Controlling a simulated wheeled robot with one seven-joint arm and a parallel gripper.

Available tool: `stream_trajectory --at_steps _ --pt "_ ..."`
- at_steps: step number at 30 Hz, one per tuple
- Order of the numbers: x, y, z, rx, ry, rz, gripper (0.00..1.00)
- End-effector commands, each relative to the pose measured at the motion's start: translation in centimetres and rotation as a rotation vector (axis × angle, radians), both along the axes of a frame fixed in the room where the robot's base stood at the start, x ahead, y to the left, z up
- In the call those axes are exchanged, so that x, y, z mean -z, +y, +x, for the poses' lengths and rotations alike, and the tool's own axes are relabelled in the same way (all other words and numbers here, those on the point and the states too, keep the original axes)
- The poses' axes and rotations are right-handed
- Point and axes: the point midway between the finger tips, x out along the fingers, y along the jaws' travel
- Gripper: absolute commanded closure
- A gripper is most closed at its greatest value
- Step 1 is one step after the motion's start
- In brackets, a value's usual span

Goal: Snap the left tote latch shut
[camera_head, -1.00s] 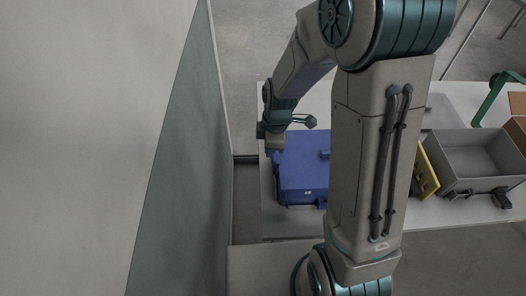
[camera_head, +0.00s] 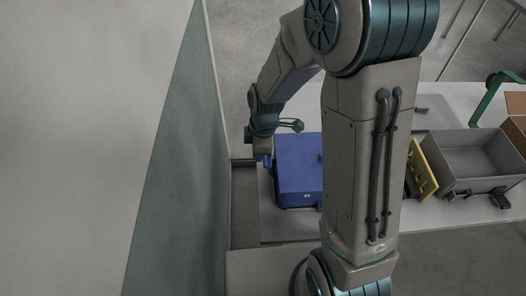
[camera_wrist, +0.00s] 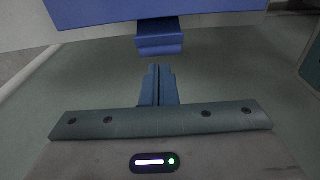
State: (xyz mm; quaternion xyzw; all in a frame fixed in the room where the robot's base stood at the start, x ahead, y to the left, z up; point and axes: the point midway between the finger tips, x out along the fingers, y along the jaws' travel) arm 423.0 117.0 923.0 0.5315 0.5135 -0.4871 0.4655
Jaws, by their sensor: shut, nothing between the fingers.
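The blue tote (camera_head: 298,172) sits on the left end of the light table, lid on, partly hidden by my arm. Its blue side also shows along the top of the wrist view (camera_wrist: 160,12). A blue latch (camera_wrist: 160,38) juts from that side, seen in the wrist view; I cannot tell how far it is closed. My gripper (camera_wrist: 158,72) is shut and empty, its fingertips pointing at the latch with a small visible gap. In the head view my gripper hangs just left of the tote, its fingertips hard to make out.
A grey open bin (camera_head: 462,183) stands to the right, with a yellow part (camera_head: 421,168) leaning beside it and a cardboard box (camera_head: 515,130) behind. A grey-green wall panel (camera_head: 190,150) stands close on the left of the table. The floor strip between them is narrow.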

Motion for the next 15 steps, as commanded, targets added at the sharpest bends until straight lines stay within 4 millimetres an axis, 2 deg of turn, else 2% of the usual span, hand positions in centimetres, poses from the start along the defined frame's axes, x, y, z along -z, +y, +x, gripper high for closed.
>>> stream_trajectory --at_steps 4,15 --pt "-1.4 2.9 0.2 -0.006 -0.009 0.003 1.00" --pt "-8.5 2.2 0.4 0.003 -0.014 0.004 1.00"
